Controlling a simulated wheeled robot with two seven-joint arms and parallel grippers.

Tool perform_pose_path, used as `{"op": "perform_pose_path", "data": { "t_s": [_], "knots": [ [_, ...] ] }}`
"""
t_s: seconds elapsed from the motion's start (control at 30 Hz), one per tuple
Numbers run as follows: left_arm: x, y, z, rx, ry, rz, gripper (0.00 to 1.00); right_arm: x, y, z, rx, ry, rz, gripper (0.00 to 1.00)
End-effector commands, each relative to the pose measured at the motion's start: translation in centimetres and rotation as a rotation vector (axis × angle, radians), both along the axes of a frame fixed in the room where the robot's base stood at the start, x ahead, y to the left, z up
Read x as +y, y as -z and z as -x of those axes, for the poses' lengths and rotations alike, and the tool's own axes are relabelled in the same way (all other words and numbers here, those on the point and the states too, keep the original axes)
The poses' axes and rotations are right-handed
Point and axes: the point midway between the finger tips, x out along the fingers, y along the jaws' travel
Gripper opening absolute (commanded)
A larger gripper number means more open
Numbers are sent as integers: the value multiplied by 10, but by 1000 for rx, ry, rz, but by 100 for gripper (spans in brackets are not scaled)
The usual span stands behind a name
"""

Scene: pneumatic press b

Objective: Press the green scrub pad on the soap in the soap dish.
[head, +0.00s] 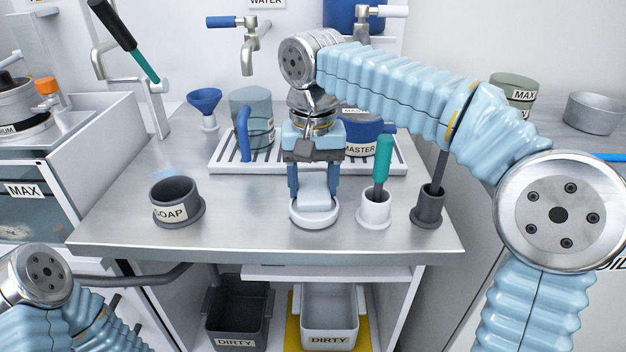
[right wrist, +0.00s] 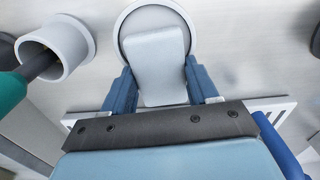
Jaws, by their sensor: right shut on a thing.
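My right gripper (head: 313,192) points down at the middle of the counter, shut on a pale grey-white block (head: 313,184). The block stands between the fingers, over or in a round white holder (head: 314,218); the wrist view shows the block (right wrist: 158,58) inside the holder's ring (right wrist: 124,22). I cannot tell whether it touches the holder's floor. No green face of a pad shows. The dark grey soap dish (head: 190,212), marked SOAP, stands to the left, apart from the gripper. Its soap is not clearly visible. My left gripper is out of view.
A white cup (head: 376,214) with a green-handled tool (head: 382,160) and a dark cup (head: 428,214) with a dark-handled tool stand right. A drain rack (head: 222,160) with vessels, including a blue-handled one, lies behind. Counter between soap dish and holder is clear.

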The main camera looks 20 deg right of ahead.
Motion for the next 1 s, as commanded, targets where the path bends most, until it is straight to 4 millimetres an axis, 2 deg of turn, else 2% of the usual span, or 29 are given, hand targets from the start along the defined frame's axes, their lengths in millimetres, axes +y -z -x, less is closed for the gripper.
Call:
{"op": "perform_pose_path", "data": {
  "t_s": [0.17, 0.47, 0.73, 1.0],
  "knots": [
    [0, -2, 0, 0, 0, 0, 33, 0, 0, 0, 6, -1, 2, 34],
    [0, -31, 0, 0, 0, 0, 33, 0, -28, 0, 3, 0, 1, 34],
    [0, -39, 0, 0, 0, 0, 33, 1, -50, 0, 2, -1, 1, 34],
    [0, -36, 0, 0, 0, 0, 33, 0, -68, 0, 2, -1, 1, 34]
  ]
}}
